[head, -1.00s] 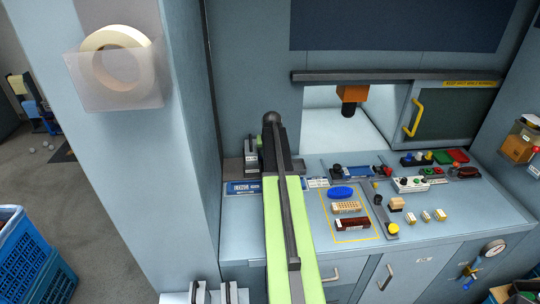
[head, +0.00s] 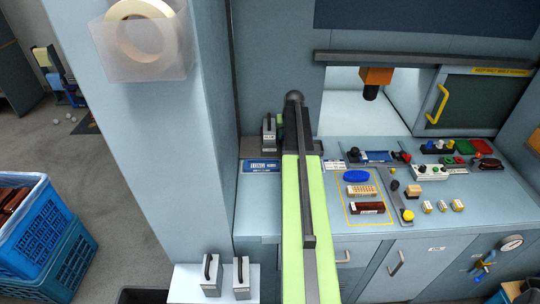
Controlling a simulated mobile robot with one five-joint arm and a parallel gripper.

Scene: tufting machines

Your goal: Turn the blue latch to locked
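No part is clearly recognisable as the blue latch. A small blue piece (head: 377,156) lies at the back of the console, between dark knobs, too small to tell its shape or setting. A blue-handled fitting (head: 483,262) is on the cabinet front at the lower right, beside a round gauge (head: 511,242). My arm, with a green link and a dark end joint, reaches forward over the console's left part. My gripper's fingers do not show; the arm's far end hides what is behind it.
The console (head: 300,215) carries a blue oval (head: 356,176), a brush and a dark red block inside a yellow outline. Several controls stand to the right. A yellow-handled window (head: 437,103) is behind. A pillar (head: 165,150) and blue crates (head: 50,260) are at left, with floor between.

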